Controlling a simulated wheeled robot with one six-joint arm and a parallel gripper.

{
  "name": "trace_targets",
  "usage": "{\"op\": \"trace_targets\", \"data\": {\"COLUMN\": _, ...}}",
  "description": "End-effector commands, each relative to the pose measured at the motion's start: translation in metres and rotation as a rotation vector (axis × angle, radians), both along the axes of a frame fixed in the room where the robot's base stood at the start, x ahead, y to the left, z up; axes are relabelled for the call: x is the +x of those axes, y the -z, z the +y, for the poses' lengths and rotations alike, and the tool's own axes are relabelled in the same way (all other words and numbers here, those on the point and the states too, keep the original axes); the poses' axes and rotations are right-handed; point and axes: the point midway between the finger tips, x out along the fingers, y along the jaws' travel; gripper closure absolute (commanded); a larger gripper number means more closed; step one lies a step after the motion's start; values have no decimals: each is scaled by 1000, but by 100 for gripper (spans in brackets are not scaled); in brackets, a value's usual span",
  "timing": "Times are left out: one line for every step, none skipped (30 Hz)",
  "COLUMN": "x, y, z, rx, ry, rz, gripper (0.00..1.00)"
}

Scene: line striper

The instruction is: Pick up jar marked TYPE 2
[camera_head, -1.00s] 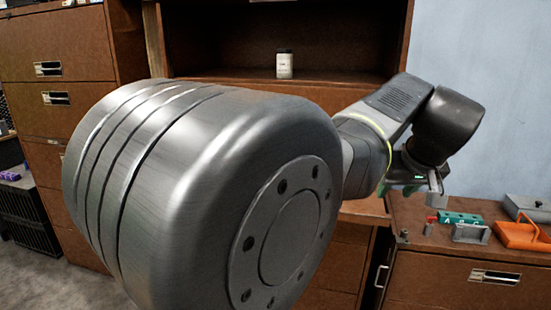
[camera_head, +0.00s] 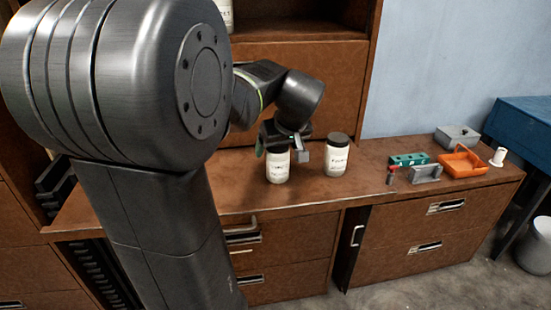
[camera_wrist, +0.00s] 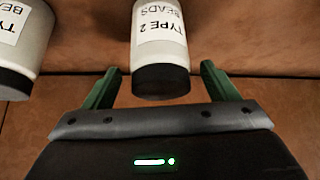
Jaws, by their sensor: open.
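The jar marked TYPE 2 BEADS (camera_wrist: 160,38) is in the top middle of the wrist view, a white jar with a dark lid and upside-down lettering there. My gripper (camera_wrist: 166,76) is open, with one green finger on each side of the lid and a gap on both sides. In the head view my gripper (camera_head: 283,150) is over the left counter jar (camera_head: 278,171), which appears to be the same jar and stands upright. The arm hides part of its lid. How deep the fingers reach around it is hard to tell.
A similar jar (camera_head: 337,160) stands close by on the right; in the wrist view a jar (camera_wrist: 20,40) shows at left. Another jar (camera_head: 225,14) sits on the shelf. A green block (camera_head: 410,160), orange tray (camera_head: 462,168) and grey box (camera_head: 457,137) lie farther right.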

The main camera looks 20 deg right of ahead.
Motion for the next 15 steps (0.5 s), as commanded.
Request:
{"op": "trace_targets", "data": {"x": 4, "y": 6, "z": 0, "rx": 3, "ry": -1, "rz": 4, "gripper": 19}}
{"op": "trace_targets", "data": {"x": 6, "y": 10, "z": 0, "rx": 3, "ry": -2, "rz": 3, "gripper": 19}}
{"op": "trace_targets", "data": {"x": 9, "y": 14, "z": 0, "rx": 3, "ry": -2, "rz": 2, "gripper": 19}}
{"op": "trace_targets", "data": {"x": 11, "y": 16, "z": 0, "rx": 3, "ry": -2, "rz": 2, "gripper": 19}}
{"op": "trace_targets", "data": {"x": 12, "y": 18, "z": 0, "rx": 2, "ry": -1, "rz": 1, "gripper": 19}}
{"op": "trace_targets", "data": {"x": 13, "y": 20, "z": -1, "rx": 1, "ry": -1, "rz": 0, "gripper": 19}}
{"op": "trace_targets", "data": {"x": 14, "y": 20, "z": -1, "rx": 1, "ry": -1, "rz": -1, "gripper": 19}}
{"op": "trace_targets", "data": {"x": 14, "y": 21, "z": -1, "rx": 1, "ry": -1, "rz": -1, "gripper": 19}}
{"op": "trace_targets", "data": {"x": 14, "y": 21, "z": -1, "rx": 0, "ry": 0, "rz": -1, "gripper": 19}}
{"op": "trace_targets", "data": {"x": 14, "y": 21, "z": -1, "rx": 0, "ry": 0, "rz": -1, "gripper": 19}}
{"op": "trace_targets", "data": {"x": 14, "y": 21, "z": -1, "rx": 0, "ry": 0, "rz": -1, "gripper": 19}}
{"op": "trace_targets", "data": {"x": 14, "y": 21, "z": -1, "rx": 0, "ry": 0, "rz": -1, "gripper": 19}}
{"op": "trace_targets", "data": {"x": 14, "y": 21, "z": -1, "rx": 0, "ry": 0, "rz": -1, "gripper": 19}}
{"op": "trace_targets", "data": {"x": 14, "y": 21, "z": -1, "rx": 0, "ry": 0, "rz": -1, "gripper": 23}}
{"op": "trace_targets", "data": {"x": 14, "y": 21, "z": -1, "rx": 0, "ry": 0, "rz": -1, "gripper": 31}}
